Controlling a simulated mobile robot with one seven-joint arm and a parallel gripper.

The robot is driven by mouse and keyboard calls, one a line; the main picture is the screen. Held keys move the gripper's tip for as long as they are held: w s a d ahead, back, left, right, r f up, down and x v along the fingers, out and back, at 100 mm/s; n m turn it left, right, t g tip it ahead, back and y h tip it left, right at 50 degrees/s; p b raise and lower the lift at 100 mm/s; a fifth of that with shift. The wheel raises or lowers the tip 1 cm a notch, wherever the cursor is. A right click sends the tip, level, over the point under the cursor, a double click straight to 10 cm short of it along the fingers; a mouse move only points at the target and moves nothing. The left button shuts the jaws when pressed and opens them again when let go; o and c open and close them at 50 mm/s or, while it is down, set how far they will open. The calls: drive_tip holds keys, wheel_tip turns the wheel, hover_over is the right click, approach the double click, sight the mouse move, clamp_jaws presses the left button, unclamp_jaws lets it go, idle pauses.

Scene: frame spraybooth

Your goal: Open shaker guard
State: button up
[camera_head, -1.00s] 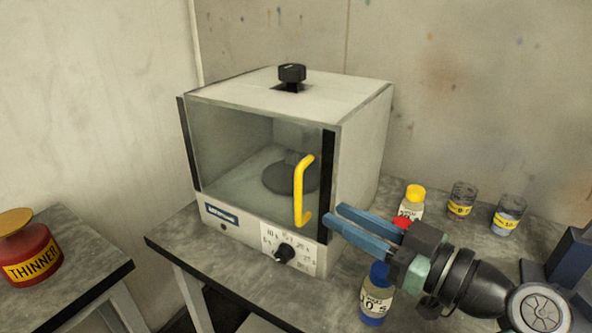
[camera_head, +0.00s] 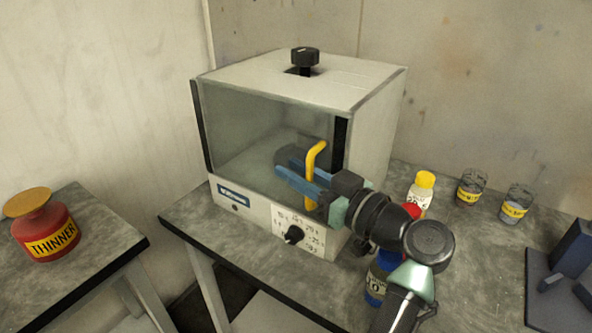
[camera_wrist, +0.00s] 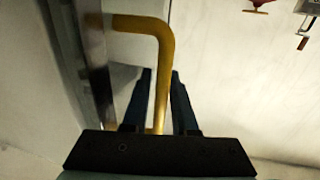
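The shaker (camera_head: 375,125) is a pale box on the table with a clear front guard (camera_head: 245,135), which is closed. A yellow bar handle (camera_head: 316,158) stands upright at the guard's right side. My gripper (camera_head: 283,176) is at the handle, with its blue fingers reaching across it. In the wrist view the yellow handle (camera_wrist: 163,80) runs between the two fingers of my gripper (camera_wrist: 160,85). The fingers are apart, with a gap on each side of the bar. The lower end of the handle is partly hidden by the gripper.
A dial (camera_head: 294,235) is on the shaker's lower front and a black knob (camera_head: 305,57) on top. A yellow-capped bottle (camera_head: 421,193), a blue bottle (camera_head: 376,283) and two jars (camera_head: 471,188) stand to the right. A red thinner can (camera_head: 46,232) sits on the left table.

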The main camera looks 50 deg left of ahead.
clamp_jaws()
idle(1.3)
